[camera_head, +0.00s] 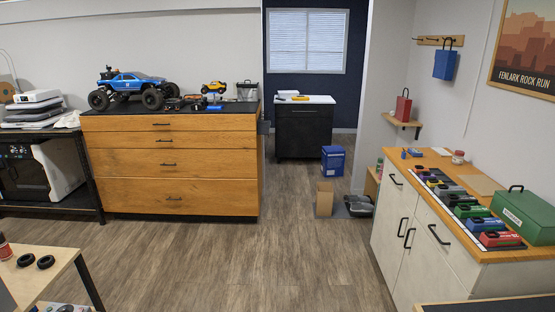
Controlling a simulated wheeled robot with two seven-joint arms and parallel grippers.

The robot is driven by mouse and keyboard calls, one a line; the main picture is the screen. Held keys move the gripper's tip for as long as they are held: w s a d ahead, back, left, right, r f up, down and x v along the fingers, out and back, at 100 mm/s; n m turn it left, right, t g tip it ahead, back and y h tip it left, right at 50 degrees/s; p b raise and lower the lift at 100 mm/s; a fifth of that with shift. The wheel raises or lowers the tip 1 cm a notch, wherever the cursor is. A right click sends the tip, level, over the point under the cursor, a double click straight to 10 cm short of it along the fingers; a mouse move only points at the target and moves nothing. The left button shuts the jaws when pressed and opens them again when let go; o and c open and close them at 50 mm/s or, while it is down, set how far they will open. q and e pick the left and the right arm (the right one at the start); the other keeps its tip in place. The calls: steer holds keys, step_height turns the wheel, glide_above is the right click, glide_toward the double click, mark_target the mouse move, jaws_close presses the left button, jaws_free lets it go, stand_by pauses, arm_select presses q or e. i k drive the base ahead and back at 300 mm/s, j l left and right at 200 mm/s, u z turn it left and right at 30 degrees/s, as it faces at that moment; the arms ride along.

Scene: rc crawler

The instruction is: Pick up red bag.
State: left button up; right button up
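The red bag (403,108) is small and boxy with a dark handle loop on top. It stands upright on a small wooden wall shelf (402,122), right of the doorway and beyond the far end of the right-hand counter. Neither of my grippers shows in the head view, so nothing touches the bag there.
A wood-topped counter (470,174) with several coloured items and a green case (524,214) runs along the right. A blue bag (445,65) hangs from a wall rack. A cardboard box (324,198) stands on the floor. The middle floor (240,265) is clear.

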mark_target(404, 103)
steer(key=i+z, duration=0.1)
steer(key=i, duration=0.75)
steer(key=i+j, duration=0.15)
steer(key=i, duration=0.65)
steer(key=i+l+z, duration=0.1)
steer(key=i+z, duration=0.15)
steer(key=i, duration=0.3)
steer(key=i+z, duration=0.3)
steer(key=i, duration=0.3)
steer(key=i+j+z, duration=0.25)
steer(key=i, duration=0.3)
steer(key=i+l+z, duration=0.1)
steer(key=i, duration=0.3)
steer(key=i+l+z, duration=0.1)
steer(key=i+l, duration=0.2)
steer(key=i+l+z, duration=0.1)
steer(key=i, duration=0.35)
